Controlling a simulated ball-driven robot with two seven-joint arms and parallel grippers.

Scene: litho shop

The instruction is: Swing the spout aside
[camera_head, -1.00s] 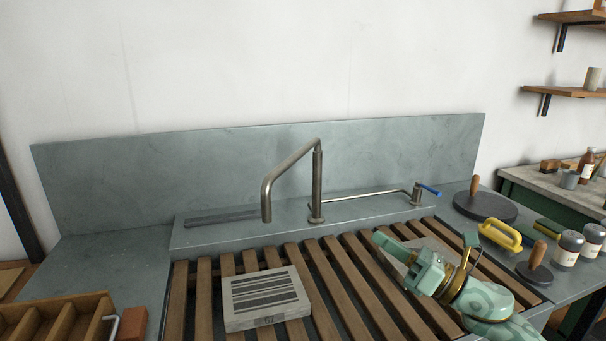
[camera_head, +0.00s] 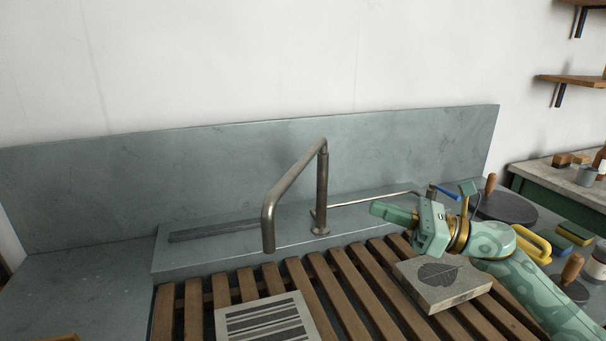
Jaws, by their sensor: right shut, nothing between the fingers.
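The metal spout (camera_head: 290,189) rises from its post (camera_head: 321,190) on the grey ledge and bends down at its left end, over the slatted rack. My right gripper (camera_head: 376,209) is shut and empty, right of the post and apart from it, pointing left above the rack. My left gripper is not in view.
A striped stone (camera_head: 268,322) lies on the wooden slats (camera_head: 330,290) below the spout. A stone with a leaf print (camera_head: 440,283) lies under my right arm. A dark disc with a wooden handle (camera_head: 505,207) and a yellow-handled tool (camera_head: 533,243) stand at right. The slats between the stones are clear.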

